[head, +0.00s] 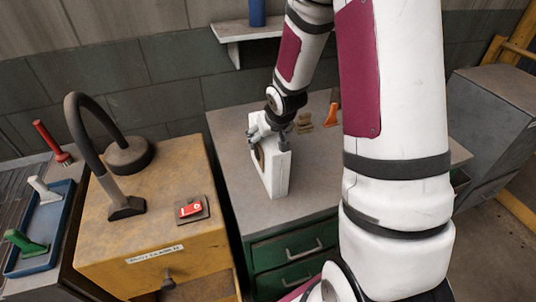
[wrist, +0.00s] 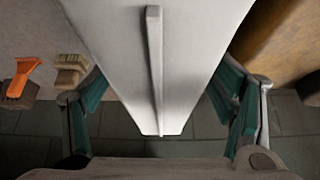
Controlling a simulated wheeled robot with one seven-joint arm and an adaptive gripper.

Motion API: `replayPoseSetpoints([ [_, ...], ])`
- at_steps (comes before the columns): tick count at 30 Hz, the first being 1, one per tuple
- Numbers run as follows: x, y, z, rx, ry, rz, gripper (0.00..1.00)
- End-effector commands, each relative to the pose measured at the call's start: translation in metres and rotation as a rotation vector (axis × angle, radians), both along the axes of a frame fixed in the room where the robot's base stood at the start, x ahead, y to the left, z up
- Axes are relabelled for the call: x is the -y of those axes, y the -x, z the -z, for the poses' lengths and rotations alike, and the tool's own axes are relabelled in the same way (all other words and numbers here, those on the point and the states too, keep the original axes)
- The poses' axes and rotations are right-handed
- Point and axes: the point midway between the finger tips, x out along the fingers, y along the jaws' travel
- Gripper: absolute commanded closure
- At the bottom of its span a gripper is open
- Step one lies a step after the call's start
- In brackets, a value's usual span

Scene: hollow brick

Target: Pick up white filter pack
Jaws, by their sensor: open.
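The white filter pack (head: 281,175) stands upright on the grey top of the green drawer cabinet. It has a round brownish area on its side, seen in the head view. In the wrist view the white filter pack (wrist: 190,45) runs down the middle, with a thin raised rib along it. My gripper (head: 269,130) is at its upper end. In the wrist view my gripper (wrist: 163,115) is open, with one teal-padded finger on each side of the pack. A gap shows beside each finger there. My arm hides part of the cabinet top.
An orange-handled tool (head: 332,114) and a wooden brush (head: 304,123) lie behind the pack. A yellow cabinet (head: 160,240) stands left, with a dark hose (head: 88,140) and a red-marked item (head: 191,210). A wall shelf (head: 246,30) holds a blue object. The cabinet top in front is clear.

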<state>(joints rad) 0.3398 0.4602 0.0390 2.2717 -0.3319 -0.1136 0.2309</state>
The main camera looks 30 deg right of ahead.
Motion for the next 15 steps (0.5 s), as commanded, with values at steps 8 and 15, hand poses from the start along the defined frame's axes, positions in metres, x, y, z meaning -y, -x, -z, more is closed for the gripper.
replayPoseSetpoints([
  [8,0.0000,0.0000,0.0000,0.000,0.000,-0.001,0.36],
  [15,0.0001,0.0000,0.0000,0.000,0.000,-0.001,0.90],
])
